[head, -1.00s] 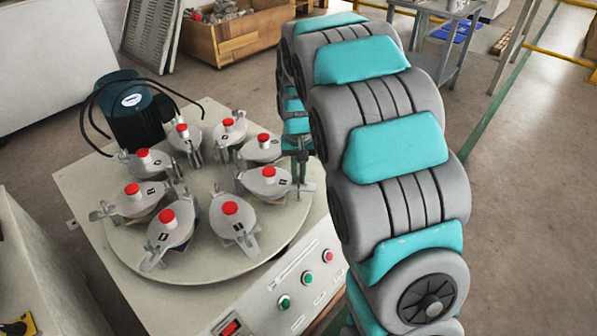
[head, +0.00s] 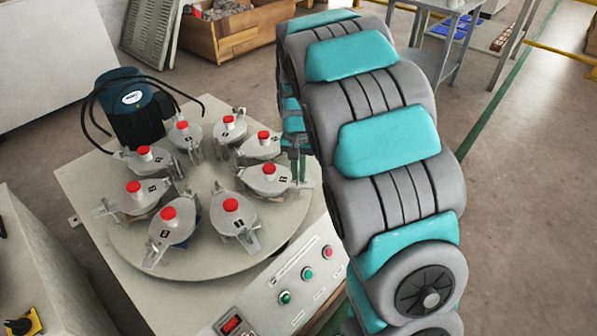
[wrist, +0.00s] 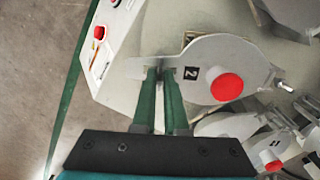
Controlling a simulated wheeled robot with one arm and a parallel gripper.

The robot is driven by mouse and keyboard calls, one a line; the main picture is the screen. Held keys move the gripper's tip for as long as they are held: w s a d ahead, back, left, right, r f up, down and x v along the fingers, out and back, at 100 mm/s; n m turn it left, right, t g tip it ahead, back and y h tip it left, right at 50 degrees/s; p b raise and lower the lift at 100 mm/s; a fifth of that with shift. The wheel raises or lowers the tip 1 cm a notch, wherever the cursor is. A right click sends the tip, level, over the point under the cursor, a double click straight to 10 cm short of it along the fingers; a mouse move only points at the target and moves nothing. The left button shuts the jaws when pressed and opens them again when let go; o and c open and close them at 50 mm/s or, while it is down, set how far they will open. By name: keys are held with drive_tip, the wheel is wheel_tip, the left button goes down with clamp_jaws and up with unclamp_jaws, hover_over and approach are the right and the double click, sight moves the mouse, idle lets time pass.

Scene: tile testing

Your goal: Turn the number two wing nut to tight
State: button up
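The lid labelled 2 (wrist: 215,65), pale grey with a red knob, lies in the wrist view. In the head view, the lid beside my gripper (head: 268,178) appears to be the same one, at the right of the round plate. Its wing nut (wrist: 137,68) is a flat pale piece at the lid's left edge in the wrist view. My gripper (wrist: 160,74) has its two green fingertips at this wing nut, with a narrow gap between them. The tips partly hide the nut, so I cannot tell if they press on it. In the head view my gripper (head: 296,168) is partly hidden by my arm.
Several similar red-knobbed lids stand around the round plate (head: 190,268). A dark motor (head: 135,110) with black cables stands at the back left. A control panel (head: 290,285) with buttons is at the front. Open floor lies to the right.

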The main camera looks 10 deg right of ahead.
drive_tip(key=o, duration=0.5)
drive_tip(key=shift+c, duration=0.2)
drive_tip(key=shift+r, duration=0.15)
wheel_tip(320, 180, up, 7)
drive_tip(key=shift+f, duration=0.2)
drive_tip(key=shift+r, duration=0.45)
